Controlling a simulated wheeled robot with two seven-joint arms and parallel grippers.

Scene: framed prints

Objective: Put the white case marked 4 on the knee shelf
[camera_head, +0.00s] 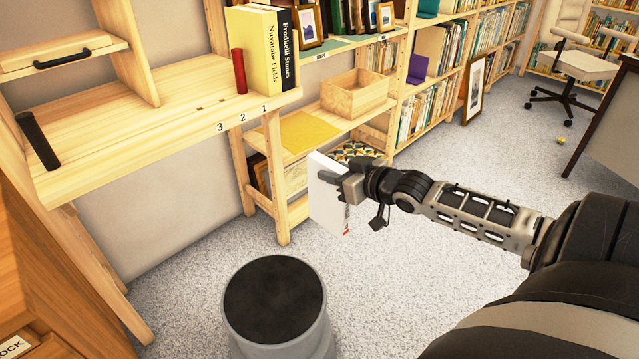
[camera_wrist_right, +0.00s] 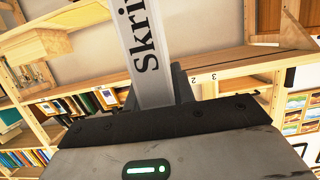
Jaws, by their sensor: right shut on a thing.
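My right gripper (camera_head: 352,183) is shut on a white case (camera_head: 326,205), held upright in the air in front of the low shelving. Its spine shows in the wrist view (camera_wrist_right: 141,48) with dark lettering starting "Skri"; I cannot see a 4 on it. A low wooden shelf (camera_head: 262,140) lies behind the case, below the green-topped shelf; I take it as the knee shelf. It bears a yellow mat (camera_head: 308,132) and an open wooden box (camera_head: 356,93). My left gripper is not in view.
A grey stool (camera_head: 276,300) with a dark top stands at the front. A wooden desk shelf marked 3, 2, 1 (camera_head: 190,135) carries a red cylinder (camera_head: 239,71) and upright books (camera_head: 262,50). Carpet is clear right of the stool.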

